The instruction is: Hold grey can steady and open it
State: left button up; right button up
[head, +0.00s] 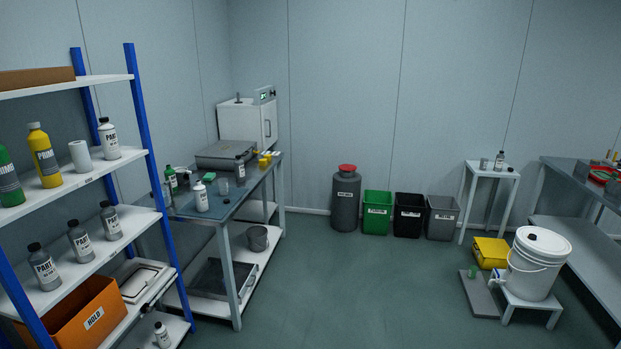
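A tall grey can (345,204) with a red lid (347,168) and a small label stands upright on the floor against the back wall, left of a row of bins. The lid sits on top of it. A much smaller grey can-like container (484,164) stands on the small white table at the right; its details are too small to tell. I cannot tell from the picture alone which one the task names. Neither of my grippers is in view, and nothing is touching either can.
Green (376,213), black (408,216) and grey (441,217) bins line the back wall. A bottle shelf (140,120) and blue-topped workbench (228,196) stand left. A white bucket (534,265) and small white table (491,170) stand right. The middle floor is clear.

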aim_at(239, 171)
jog(key=i, duration=2.4)
